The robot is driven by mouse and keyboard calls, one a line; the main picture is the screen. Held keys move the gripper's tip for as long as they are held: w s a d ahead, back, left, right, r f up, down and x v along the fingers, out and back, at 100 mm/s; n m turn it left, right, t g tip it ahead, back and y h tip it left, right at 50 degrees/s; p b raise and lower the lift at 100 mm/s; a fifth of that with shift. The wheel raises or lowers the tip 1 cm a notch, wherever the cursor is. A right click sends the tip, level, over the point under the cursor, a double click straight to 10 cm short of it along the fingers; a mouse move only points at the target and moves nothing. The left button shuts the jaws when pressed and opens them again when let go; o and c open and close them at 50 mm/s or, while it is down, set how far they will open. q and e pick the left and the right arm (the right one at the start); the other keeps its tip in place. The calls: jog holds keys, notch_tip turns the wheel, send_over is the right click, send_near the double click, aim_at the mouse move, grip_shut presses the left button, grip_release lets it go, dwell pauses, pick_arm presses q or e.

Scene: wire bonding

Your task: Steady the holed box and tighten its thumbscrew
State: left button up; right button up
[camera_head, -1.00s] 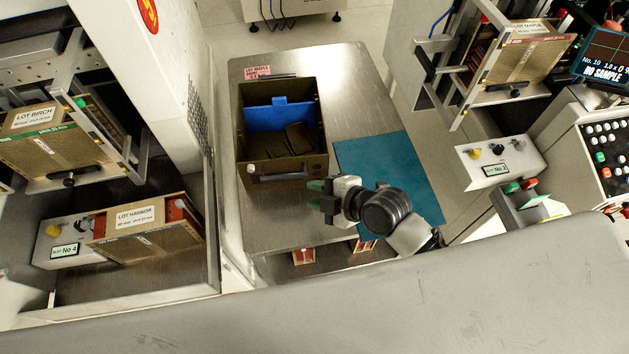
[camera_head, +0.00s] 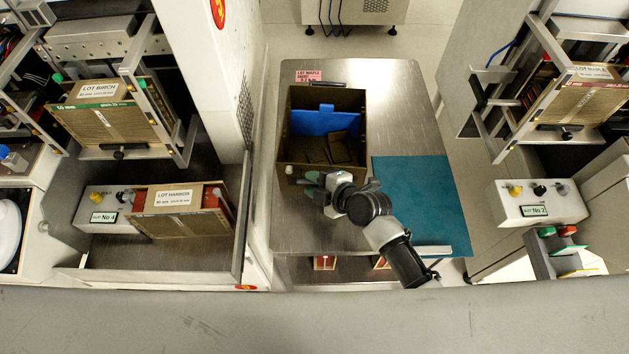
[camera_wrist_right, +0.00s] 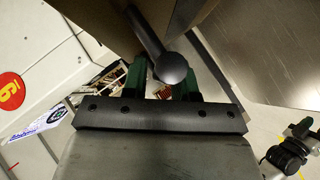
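The brown open-topped box (camera_head: 291,159) stands on the steel table, with a blue panel (camera_head: 313,122) and dark pieces inside. A pale knob (camera_head: 289,170), perhaps the thumbscrew, shows low at its front left. My right gripper (camera_head: 316,179) is at the box's front and covers much of the front handle. In the right wrist view, its green fingers (camera_wrist_right: 162,82) stand apart with a dark round-ended bar (camera_wrist_right: 166,62) over the gap. I see no clear grip on it. The box's holes are not clear. My left gripper is not seen in the head view.
A teal mat (camera_head: 410,195) lies right of the box. A pink label (camera_head: 309,76) lies behind it. A tall white machine (camera_head: 222,85) stands close on the left. Slot boxes No 4 (camera_head: 100,203) and No 2 (camera_head: 540,202) flank the table. The table's back right is clear.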

grip_shut()
dwell(2.0)
